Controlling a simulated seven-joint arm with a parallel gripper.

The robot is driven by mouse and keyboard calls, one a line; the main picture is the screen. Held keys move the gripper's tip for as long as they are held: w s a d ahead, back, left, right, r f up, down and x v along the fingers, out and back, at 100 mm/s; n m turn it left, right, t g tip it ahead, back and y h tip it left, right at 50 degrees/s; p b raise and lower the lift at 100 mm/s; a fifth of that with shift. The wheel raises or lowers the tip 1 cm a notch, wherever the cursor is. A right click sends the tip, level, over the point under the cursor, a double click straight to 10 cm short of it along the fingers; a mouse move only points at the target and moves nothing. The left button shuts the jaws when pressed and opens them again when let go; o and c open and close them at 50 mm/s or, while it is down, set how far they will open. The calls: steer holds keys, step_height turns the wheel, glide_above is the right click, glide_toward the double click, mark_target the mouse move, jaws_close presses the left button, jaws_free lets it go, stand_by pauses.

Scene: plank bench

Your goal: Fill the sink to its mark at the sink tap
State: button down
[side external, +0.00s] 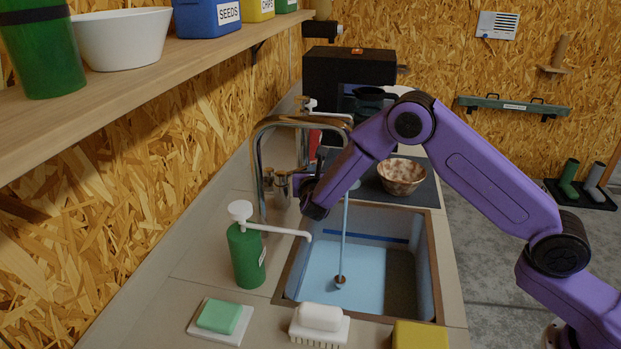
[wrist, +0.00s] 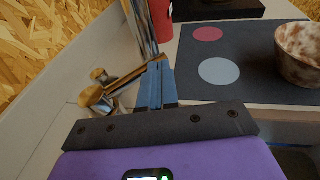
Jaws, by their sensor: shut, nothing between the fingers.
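The sink (side external: 435,270) is set in the counter, with a dark blue mark line (side external: 380,238) on its inner far wall. The chrome tap (side external: 262,150) arches over it, and a thin pale-blue stream runs down into the basin towards a small round drain piece (side external: 340,281). The basin looks pale blue; the water level is hard to tell, but the mark line shows clear. My gripper (wrist: 155,85) is shut and empty, beside the tap's round handles (wrist: 92,95). In the side view my arm's end partly covers the tap; whether the fingers touch a handle is unclear.
A green pump bottle (side external: 246,255), a green sponge (side external: 219,316), a white soap bar (side external: 320,316) and a yellow block (side external: 420,335) stand around the near side. A speckled bowl (side external: 401,176) sits on a dark mat (wrist: 255,85) behind the sink. A shelf (side external: 130,90) overhangs the left.

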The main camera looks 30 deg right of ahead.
steer(key=shift+w+d, duration=0.1)
stand_by(0.3)
steer(key=v, duration=1.7)
steer(key=s+d+r+m+g+y, duration=0.1)
steer(key=s+d+m+g, duration=0.35)
steer(key=s, duration=0.35)
steer(key=s+d+r+m+g, duration=0.1)
steer(key=s+d+m+g, duration=0.2)
steer(key=s+d+m, duration=0.3)
steer(key=s+d+m+g+y, duration=0.2)
steer(key=s+m+g+y, duration=0.3)
steer(key=s, duration=1.6)
steer(key=m+y, duration=0.1)
steer(key=y, duration=0.1)
steer(key=shift+d+r+g+y, duration=0.2)
steer(key=shift+r+g+y, duration=0.15)
steer(key=shift+y, duration=0.05)
steer(key=shift+s+m, duration=0.1)
steer(key=shift+m, duration=0.15)
stand_by(1.5)
